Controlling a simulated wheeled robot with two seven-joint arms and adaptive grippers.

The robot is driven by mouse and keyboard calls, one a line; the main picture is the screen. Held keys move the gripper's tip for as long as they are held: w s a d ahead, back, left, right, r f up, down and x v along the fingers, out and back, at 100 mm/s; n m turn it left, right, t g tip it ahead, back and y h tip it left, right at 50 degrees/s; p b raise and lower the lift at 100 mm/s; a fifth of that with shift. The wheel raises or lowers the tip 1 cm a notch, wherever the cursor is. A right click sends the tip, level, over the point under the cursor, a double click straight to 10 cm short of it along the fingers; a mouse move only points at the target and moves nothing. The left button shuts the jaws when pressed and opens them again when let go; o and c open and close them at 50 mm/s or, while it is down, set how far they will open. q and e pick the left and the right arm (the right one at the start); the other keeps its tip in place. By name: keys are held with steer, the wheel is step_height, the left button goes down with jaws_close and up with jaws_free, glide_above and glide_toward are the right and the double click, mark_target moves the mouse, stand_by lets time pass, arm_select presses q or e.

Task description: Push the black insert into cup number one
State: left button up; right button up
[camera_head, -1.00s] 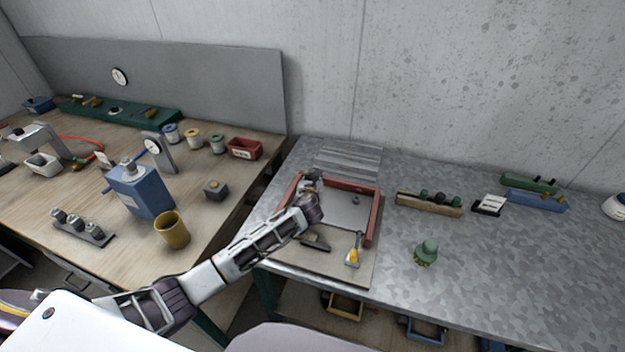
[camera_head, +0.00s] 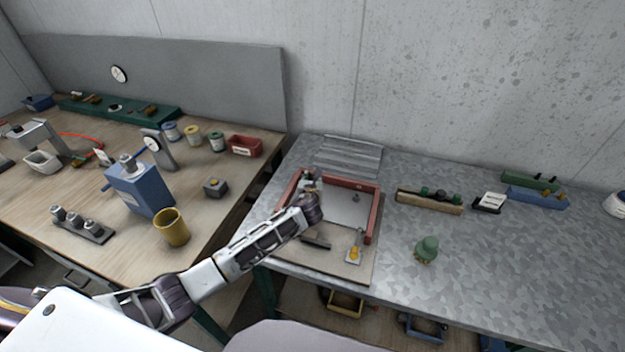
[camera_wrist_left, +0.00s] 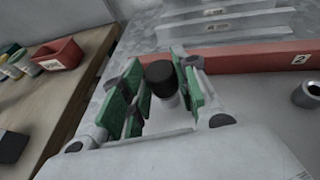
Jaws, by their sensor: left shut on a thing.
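The black insert (camera_wrist_left: 160,76) is a short dark cylinder in the left wrist view. It stands upright over a pale metal cup (camera_wrist_left: 169,102); I cannot tell how deep it sits. My left gripper (camera_wrist_left: 163,92) has green finger pads on either side of the insert and is shut on it. In the head view my left gripper (camera_head: 310,184) is at the back left corner inside a red-walled frame (camera_head: 372,218). The insert is too small to make out there. A second metal cup (camera_wrist_left: 307,94) stands open to the right, near a "2" label. My right gripper is out of view.
A yellow-handled tool (camera_head: 354,248) lies at the frame's front right. A green knobbed piece (camera_head: 427,250) stands right of the frame, and a wooden rack (camera_head: 430,204) is behind it. Ribbed metal strips (camera_head: 348,157) lie behind the frame. The metal table's right front is clear.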

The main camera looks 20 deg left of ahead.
arm_select(q)
steer(key=shift+f, duration=0.45)
steer(key=o, duration=1.1)
steer(key=shift+s, duration=0.15)
steer(key=v, duration=1.1)
steer(key=shift+s, duration=0.35)
steer(key=shift+r, duration=0.1)
stand_by(0.4)
steer(key=shift+d, duration=0.1)
